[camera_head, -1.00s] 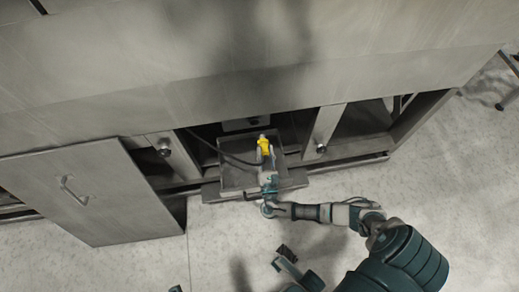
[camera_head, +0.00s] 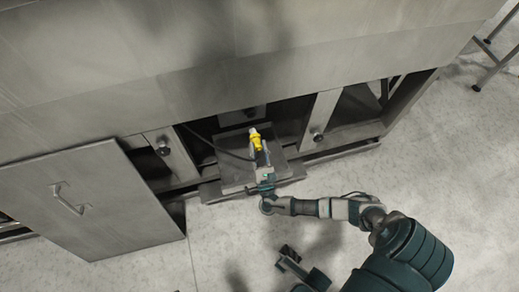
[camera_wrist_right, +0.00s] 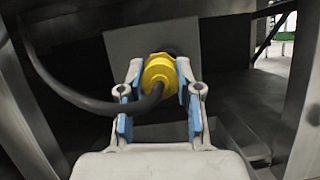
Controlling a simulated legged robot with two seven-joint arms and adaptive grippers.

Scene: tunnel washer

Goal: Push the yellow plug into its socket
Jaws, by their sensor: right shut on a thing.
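The yellow plug (camera_head: 257,142) is in the jaws of my right gripper (camera_head: 259,154), above a grey tray in the open bay of the machine. In the wrist view the plug (camera_wrist_right: 160,74) sits between the two blue-padded fingers of the right gripper (camera_wrist_right: 159,88), which is shut on it. A black cable (camera_wrist_right: 88,103) runs from the plug and curves to the left. A grey plate (camera_wrist_right: 128,38) stands behind the plug. The socket is not clearly seen; the plug and gripper cover that area. I cannot tell whether the plug touches it.
The grey tray (camera_head: 232,180) lies under my gripper. A grey door panel with a handle (camera_head: 92,205) stands to the left. Posts with dark knobs (camera_head: 318,136) flank the bay. The pale floor (camera_head: 420,175) is open to the right.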

